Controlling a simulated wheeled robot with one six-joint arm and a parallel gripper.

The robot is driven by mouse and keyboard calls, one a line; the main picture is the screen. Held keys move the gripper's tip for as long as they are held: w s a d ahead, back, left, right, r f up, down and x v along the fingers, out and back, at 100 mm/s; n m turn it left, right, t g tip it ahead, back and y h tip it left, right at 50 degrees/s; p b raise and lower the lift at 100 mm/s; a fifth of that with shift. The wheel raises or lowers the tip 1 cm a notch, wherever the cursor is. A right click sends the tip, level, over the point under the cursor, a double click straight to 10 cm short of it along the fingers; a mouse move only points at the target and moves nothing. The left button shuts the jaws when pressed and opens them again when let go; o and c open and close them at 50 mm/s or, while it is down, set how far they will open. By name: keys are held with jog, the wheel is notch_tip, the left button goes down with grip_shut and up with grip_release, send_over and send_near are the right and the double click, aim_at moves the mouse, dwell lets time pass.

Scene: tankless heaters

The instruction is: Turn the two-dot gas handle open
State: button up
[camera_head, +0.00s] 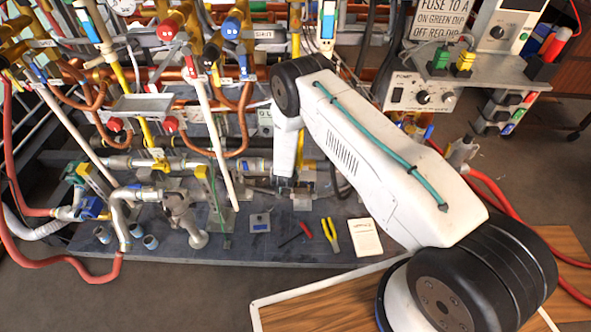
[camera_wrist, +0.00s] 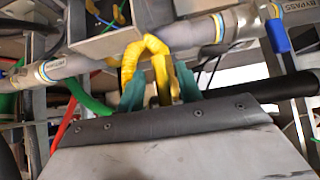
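In the wrist view a yellow handle (camera_wrist: 150,52) with a bent top sits at a grey metal pipe. My gripper (camera_wrist: 160,90) has its two teal fingertips on either side of the handle's lower part. The fingers stand apart, and I cannot tell whether both touch the handle. No dots show on the handle, so I cannot tell whether it is the two-dot one. In the head view my gripper (camera_head: 285,187) is down at the lower pipe row, and my arm hides most of what is around it. Another yellow handle (camera_head: 158,158) is on the pipe to the left.
A blue handle (camera_wrist: 277,36) is right of the gripper in the wrist view. A red-handled tool (camera_head: 295,236), yellow pliers (camera_head: 330,235) and a paper card (camera_head: 365,238) lie on the dark platform. A white control box (camera_head: 420,92) stands behind my arm.

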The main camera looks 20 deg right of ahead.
jog(key=v, duration=0.7)
jog(key=shift+s+r, duration=0.15)
jog(key=shift+s, duration=0.05)
